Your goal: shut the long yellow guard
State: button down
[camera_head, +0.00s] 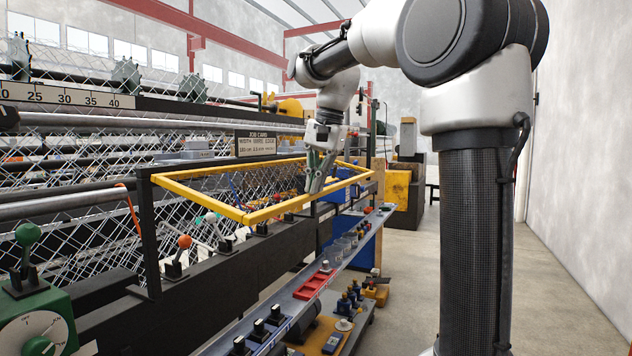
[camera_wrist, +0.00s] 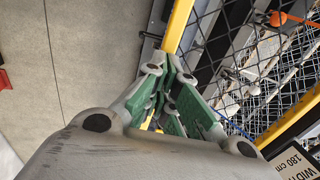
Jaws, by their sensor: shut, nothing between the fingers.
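The long yellow guard (camera_head: 203,200) is a rectangular yellow frame with wire mesh. It stands out roughly level from the machine's front, in the middle of the head view. One yellow bar of the guard (camera_wrist: 179,24) also shows beyond my fingertips in the wrist view, with mesh on its right. My gripper (camera_head: 315,186) is shut and empty, its green-padded fingers pointing down at the guard's far part. In the wrist view my gripper (camera_wrist: 168,75) overlaps the line of the yellow bar. I cannot tell whether the fingers touch it.
A job card sign (camera_head: 256,143) stands behind the guard. A grey shelf (camera_head: 300,293) with a red tray (camera_head: 314,286) and small parts runs along the front. The floor (camera_head: 580,290) at right is clear.

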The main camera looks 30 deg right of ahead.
jog(key=w+a+f+t+y, duration=0.2)
jog(key=w+f+t, duration=0.1)
jog(key=f, duration=0.5)
jog(key=w+a+f+t+y, duration=0.3)
jog(key=f, duration=0.5)
jog(key=w+a+f, duration=0.6)
jog(key=w+a, duration=0.3)
jog(key=w, duration=0.3)
jog(key=shift+w+a+f, duration=0.15)
jog(key=shift+f, duration=0.05)
